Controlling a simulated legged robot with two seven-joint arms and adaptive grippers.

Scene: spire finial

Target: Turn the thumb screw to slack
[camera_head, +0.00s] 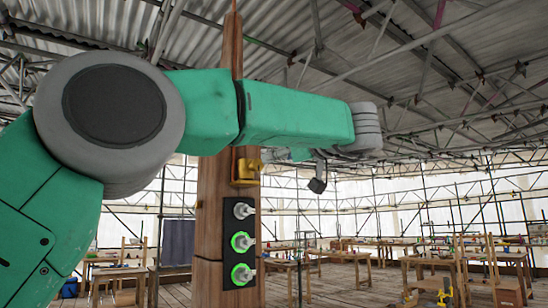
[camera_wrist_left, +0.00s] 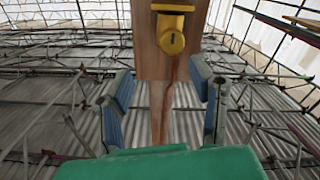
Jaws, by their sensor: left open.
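A yellow fitting (camera_head: 246,172) is fixed to the tall wooden post (camera_head: 213,215), just above a black panel. In the left wrist view it shows as a yellow bracket (camera_wrist_left: 172,8) with a round yellow thumb screw (camera_wrist_left: 172,43) on the post's face. My left gripper (camera_wrist_left: 164,95) is open, with one finger on each side of the picture and nothing between them. The screw lies ahead of the fingers, apart from them. In the head view my left gripper (camera_head: 277,154) is small and partly hidden by my green forearm, close to the fitting's right. My right gripper is out of view.
The black panel (camera_head: 239,277) below the fitting carries three round knobs, the lower two ringed in green light. Scaffolding poles and wooden workbenches (camera_head: 355,258) stand behind. Open plank floor lies right of the post.

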